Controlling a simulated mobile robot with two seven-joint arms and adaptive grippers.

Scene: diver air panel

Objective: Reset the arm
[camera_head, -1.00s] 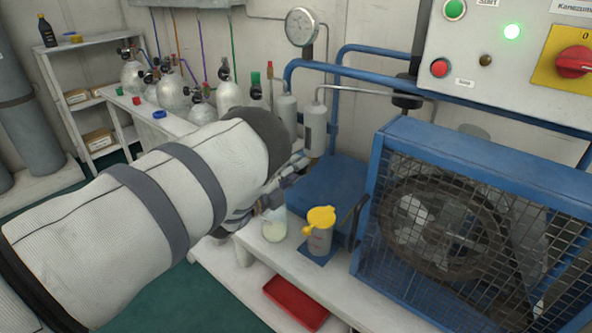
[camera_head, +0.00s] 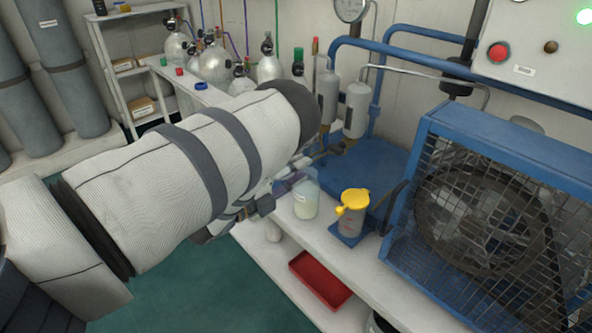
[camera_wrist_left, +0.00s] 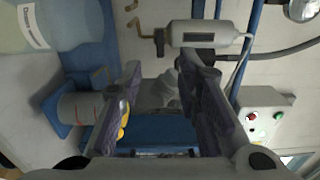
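My left arm, in a white ribbed sleeve, reaches in from the left in the head view. Its gripper (camera_head: 305,168) is partly hidden by the sleeve and is beside and behind the clear beaker (camera_head: 306,205). In the left wrist view the two dark fingers of the left gripper (camera_wrist_left: 166,85) are spread apart with nothing between them. The beaker (camera_wrist_left: 60,25) shows there at upper left, and the yellow-lidded cup (camera_wrist_left: 85,108) is beside the left finger. My right gripper is not in view.
The yellow-lidded cup (camera_head: 352,215) stands on a blue pad on the white bench. A blue caged compressor (camera_head: 470,210) is at right, grey filter canisters (camera_head: 356,110) are behind, and a red tray (camera_head: 320,280) is below. Green floor lies open at lower left.

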